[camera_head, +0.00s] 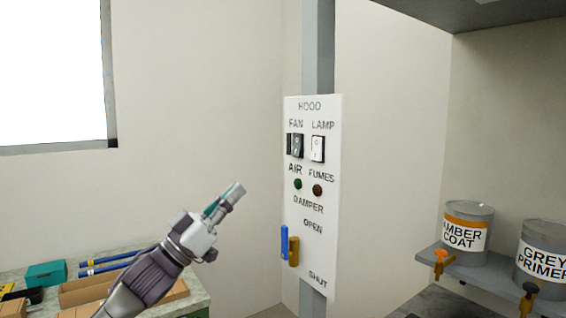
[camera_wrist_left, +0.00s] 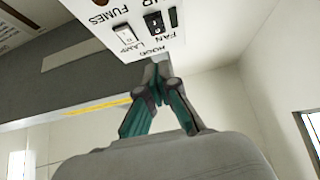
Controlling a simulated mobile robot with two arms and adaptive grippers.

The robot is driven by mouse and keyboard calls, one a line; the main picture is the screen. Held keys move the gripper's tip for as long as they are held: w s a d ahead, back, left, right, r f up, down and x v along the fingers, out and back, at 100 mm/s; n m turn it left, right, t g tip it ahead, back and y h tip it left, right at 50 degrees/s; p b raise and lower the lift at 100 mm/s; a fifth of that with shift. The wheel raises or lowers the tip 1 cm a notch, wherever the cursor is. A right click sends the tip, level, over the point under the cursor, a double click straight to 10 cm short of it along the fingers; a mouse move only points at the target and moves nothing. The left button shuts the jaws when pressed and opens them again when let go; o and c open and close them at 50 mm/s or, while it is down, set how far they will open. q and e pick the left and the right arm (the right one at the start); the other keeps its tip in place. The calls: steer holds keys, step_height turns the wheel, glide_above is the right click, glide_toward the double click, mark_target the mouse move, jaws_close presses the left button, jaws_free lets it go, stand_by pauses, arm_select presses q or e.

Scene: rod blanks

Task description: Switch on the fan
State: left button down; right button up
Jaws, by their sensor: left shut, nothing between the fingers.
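The white control panel (camera_head: 310,260) is marked HOOD. Its FAN switch (camera_head: 297,146) is a black rocker with a narrow black piece along its left side. The fan switch also shows upside down near the top of the left wrist view (camera_wrist_left: 154,24). My left gripper (camera_head: 236,190) is shut and empty, left of and below the switch in the head view, apart from the panel in that picture. In the left wrist view, its closed fingertips (camera_wrist_left: 159,66) appear just under the panel's HOOD end. My right gripper is not in view.
The white LAMP switch (camera_head: 318,149) is right of the fan switch. Below are a green AIR light (camera_head: 298,184), a dark brown FUMES light (camera_head: 318,190) and a blue damper handle (camera_head: 284,243). A cluttered bench (camera_head: 196,301) is lower left; paint cans (camera_head: 467,215) stand on a shelf at right.

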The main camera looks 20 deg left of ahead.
mark_target(295, 149)
arm_select(q)
steer(key=p+x, duration=0.2)
steer(key=x, duration=0.2)
steer(key=f+p+x, duration=0.1)
steer(key=x, duration=0.3)
steer(key=w+d+p+x, duration=0.1)
steer(key=p+x, duration=0.1)
steer(key=x, duration=0.2)
steer(key=shift+w+f+p, duration=0.2)
steer(key=shift+f+p, duration=0.05)
steer(key=shift+p, duration=0.05)
steer(key=shift+w+d+f, duration=0.1)
steer(key=shift+w+d, duration=0.15)
steer(key=shift+w, duration=0.1)
steer(key=shift+f, duration=0.1)
